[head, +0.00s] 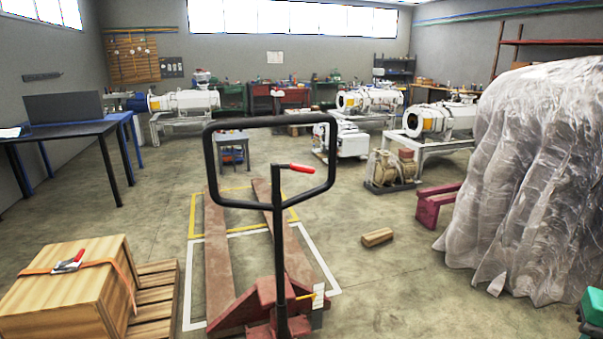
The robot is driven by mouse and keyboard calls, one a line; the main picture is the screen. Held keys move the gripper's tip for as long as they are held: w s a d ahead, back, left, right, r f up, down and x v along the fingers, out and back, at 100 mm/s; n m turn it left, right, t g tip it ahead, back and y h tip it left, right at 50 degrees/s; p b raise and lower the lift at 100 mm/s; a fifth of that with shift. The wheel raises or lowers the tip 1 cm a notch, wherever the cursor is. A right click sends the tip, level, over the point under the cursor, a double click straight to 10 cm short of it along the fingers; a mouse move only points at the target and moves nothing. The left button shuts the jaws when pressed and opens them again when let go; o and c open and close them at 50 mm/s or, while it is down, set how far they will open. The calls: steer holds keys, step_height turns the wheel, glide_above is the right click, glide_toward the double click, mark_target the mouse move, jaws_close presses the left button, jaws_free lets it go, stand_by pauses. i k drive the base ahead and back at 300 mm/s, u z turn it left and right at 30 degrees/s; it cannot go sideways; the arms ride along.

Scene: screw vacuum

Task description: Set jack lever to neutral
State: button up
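A pallet jack stands in front of me, with a black loop handle (209,160) on an upright black shaft (278,240). A small red lever (302,168) sits inside the loop near the top of the shaft and points to the right, tilted slightly down. Which setting the lever is in, I cannot tell. The jack's dull red base (262,318) is at the bottom, and its two forks (215,250) reach away from me. My gripper is not in view.
A plastic-wrapped load (545,180) fills the right side. A wood block (377,237) lies on the floor. Floor between block and jack is clear.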

mark_target(300, 168)
steer(key=u, duration=2.05)
steer(key=k, duration=0.65)
steer(key=z, duration=1.3)
steer(key=i, duration=1)
